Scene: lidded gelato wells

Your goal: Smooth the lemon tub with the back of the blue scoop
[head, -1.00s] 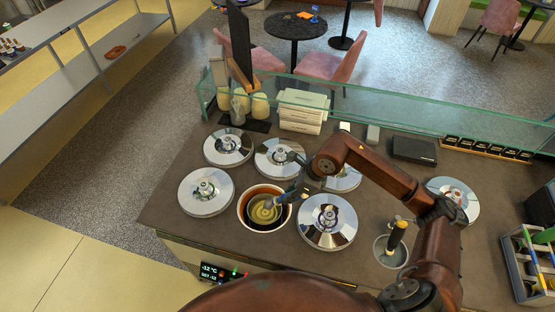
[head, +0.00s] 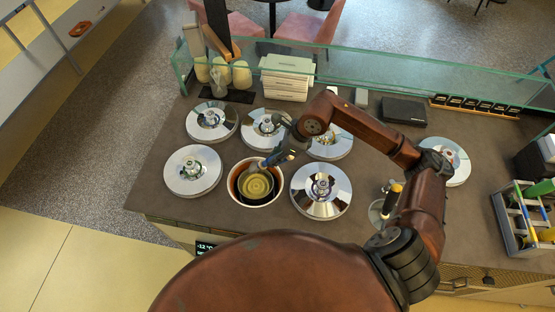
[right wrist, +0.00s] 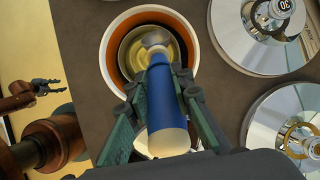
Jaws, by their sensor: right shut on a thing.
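The lemon tub (head: 257,188) is a round pot of yellow gelato in an open well with a white rim and orange-brown inner wall. Ring-like marks show on its surface. My right gripper (head: 287,154) is shut on the blue scoop (right wrist: 166,112), above the tub's far right side. The scoop's metal head (right wrist: 156,40) is over or on the gelato; I cannot tell whether it touches. The right wrist view also shows the tub (right wrist: 133,52), partly hidden by the scoop. My left gripper (right wrist: 46,88) shows at that view's left edge, fingers apart and empty.
Shiny lids (head: 193,171) (head: 321,190) flank the tub, with several more behind. A glass guard (head: 380,75) runs along the counter's back. A tool caddy (head: 515,225) stands far right.

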